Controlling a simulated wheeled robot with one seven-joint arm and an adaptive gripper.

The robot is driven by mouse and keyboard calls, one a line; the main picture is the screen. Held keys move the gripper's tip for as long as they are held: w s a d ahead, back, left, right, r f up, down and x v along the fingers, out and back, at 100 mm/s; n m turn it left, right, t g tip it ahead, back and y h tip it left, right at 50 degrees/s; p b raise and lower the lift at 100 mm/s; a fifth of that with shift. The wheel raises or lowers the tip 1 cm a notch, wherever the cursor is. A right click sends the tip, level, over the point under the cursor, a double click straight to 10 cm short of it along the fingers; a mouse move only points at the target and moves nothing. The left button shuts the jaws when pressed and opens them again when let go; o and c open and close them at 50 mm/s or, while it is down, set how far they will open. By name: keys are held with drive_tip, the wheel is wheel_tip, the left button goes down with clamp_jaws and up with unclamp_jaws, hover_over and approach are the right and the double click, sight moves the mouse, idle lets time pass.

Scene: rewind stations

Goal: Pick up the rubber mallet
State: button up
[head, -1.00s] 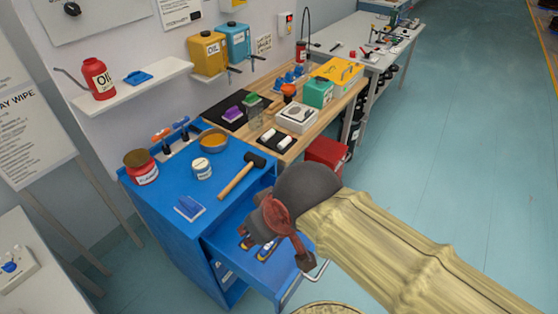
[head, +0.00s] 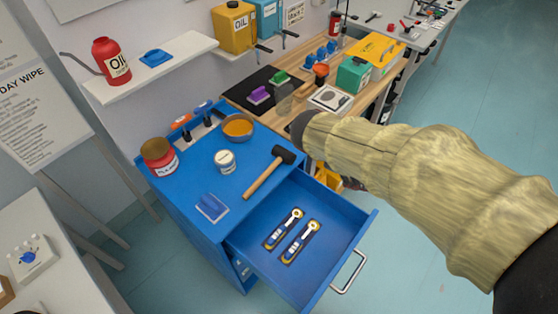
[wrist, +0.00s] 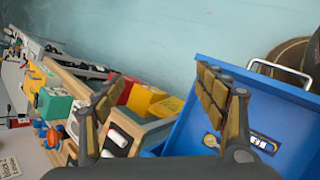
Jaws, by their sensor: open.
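The rubber mallet (head: 268,172) lies on top of the blue cabinet (head: 190,192), with a black head and a wooden handle. Its head is at the right edge of the top, above the open drawer. In the head view my sleeved arm comes in from the right and ends just right of the mallet head; the fingers are mostly hidden there. In the wrist view my gripper (wrist: 165,105) is open and empty, with its two fingers spread apart. The mallet does not show in the wrist view.
The open blue drawer (head: 338,262) holds two tools in cutouts; it also shows in the wrist view (wrist: 198,130). A wooden bench (head: 298,103) stands behind.

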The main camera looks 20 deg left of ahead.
drive_tip(key=shift+o, duration=0.9)
drive_tip(key=w+a+f+n+t, duration=0.1)
drive_tip(key=w+a+f+n, duration=0.1)
drive_tip(key=a, duration=0.4)
drive_tip(key=w+a+f+n+t, duration=0.1)
drive_tip(key=a+f+n, duration=0.2)
drive_tip(key=a, duration=0.3)
drive_tip(key=shift+w+f+n+t, duration=0.3)
drive_tip(key=shift+w+n+t, duration=0.1)
drive_tip(key=shift+n, duration=0.4)
drive_tip(key=n+t+y, duration=0.2)
drive_tip(key=n+t, duration=0.2)
drive_tip(key=n, duration=0.4)
approach(281, 153)
drive_tip(key=w+f, duration=0.1)
drive_tip(key=w+d+f+p, duration=0.1)
drive_tip(key=f, duration=0.1)
drive_tip(key=shift+w+d, duration=0.15)
drive_tip(key=shift+w, duration=0.2)
drive_tip(key=shift+w+f, duration=0.15)
drive_tip(key=shift+w, duration=0.15)
drive_tip(key=shift+b+x, duration=0.3)
drive_tip(key=shift+x, duration=0.6)
drive_tip(key=w, duration=0.1)
drive_tip(key=w+d+b, duration=0.1)
drive_tip(key=w, duration=0.1)
drive_tip(key=w+d+f, duration=0.1)
drive_tip(key=shift+w+b, duration=0.3)
drive_tip(key=shift+w, duration=0.1)
drive_tip(key=shift+r, duration=0.15)
